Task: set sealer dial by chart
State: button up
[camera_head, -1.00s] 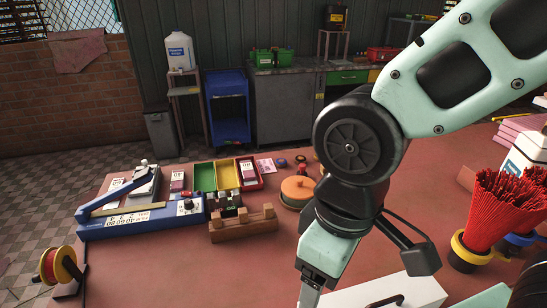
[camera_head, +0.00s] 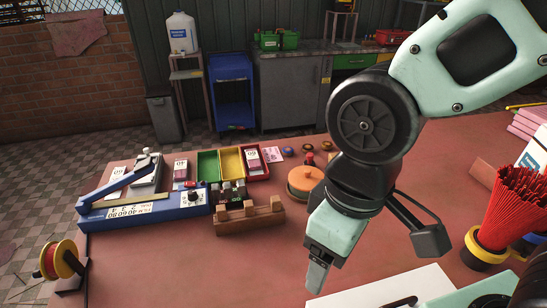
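The sealer (camera_head: 166,208) is a blue bar-type machine at the left of the table, with a blue lever arm (camera_head: 118,187) raised at a slant over it. Its round dark dial (camera_head: 194,197) sits on a white plate at the right end; its setting is too small to read. A white chart strip (camera_head: 129,211) with numbers is on the front face, upside down to me. My gripper (camera_head: 317,277) hangs over the table at the middle right, pointing down, well to the right of the dial and touching nothing. I cannot tell whether its fingers are apart.
Green (camera_head: 208,164), yellow and red trays are behind. An orange disc (camera_head: 306,179) lies behind my gripper, a wire spool (camera_head: 60,260) at front left. The front middle of the table is clear.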

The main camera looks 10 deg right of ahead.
aim_at(193, 195)
jog(key=i+j, duration=0.1)
jog(key=j, duration=1.4)
